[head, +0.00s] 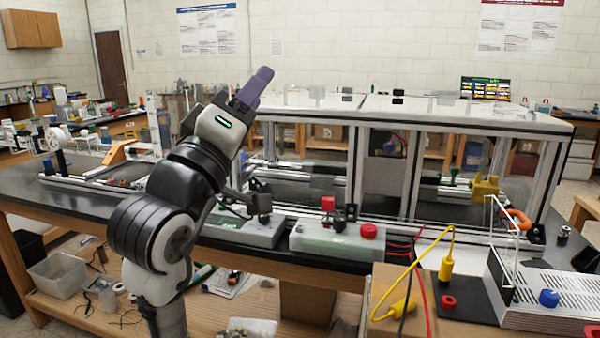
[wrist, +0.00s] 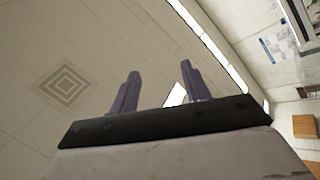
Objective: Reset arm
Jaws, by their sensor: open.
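My gripper (head: 252,90) is raised in the head view, with its purple fingers pointing up and to the right. It is above the bench, in front of the far wall and left of most of the framed enclosure. In the wrist view my gripper (wrist: 160,90) shows two purple fingers standing apart with nothing between them. Behind them are the ceiling and part of a wall. My arm is bent, rising from the bottom of the head view in front of the bench.
An extrusion-frame enclosure (head: 409,180) stands on the dark bench (head: 95,205). Grey boxes, one with a red button (head: 369,231), sit at the bench's front. Yellow plugs (head: 446,268) with cables and a white vented unit (head: 545,290) are at right. The air around my gripper is clear.

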